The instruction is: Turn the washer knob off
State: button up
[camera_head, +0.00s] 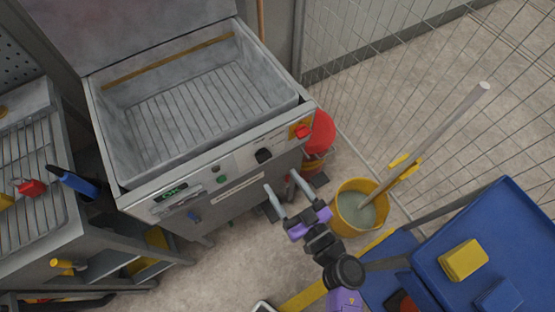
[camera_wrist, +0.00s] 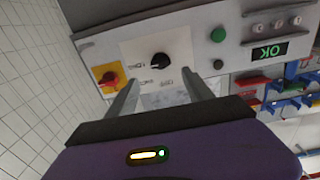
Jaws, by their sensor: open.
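The washer (camera_head: 200,150) is a grey metal basin with a raised lid and a front control panel. Its black knob (camera_head: 263,155) sits on a pale plate toward the panel's right end. In the wrist view the black knob (camera_wrist: 160,61) is ahead of my fingers, above the gap between them. My gripper (camera_head: 282,198) is open and empty, in front of the panel and apart from the knob; its two fingers also show in the wrist view (camera_wrist: 163,95). A red switch on a yellow plate (camera_head: 301,130) is to the knob's right. The knob's printed labels are too small to read surely.
A yellow mop bucket (camera_head: 342,222) and a blue cart (camera_head: 475,212) stand at right. A red bucket (camera_head: 322,132) is beside the washer. A workbench (camera_head: 60,225) is at left.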

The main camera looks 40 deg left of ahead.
aim_at(266, 160)
jog(key=x, duration=0.7)
jog(key=shift+a+b, duration=0.15)
jog(key=shift+b, duration=0.15)
grip_shut()
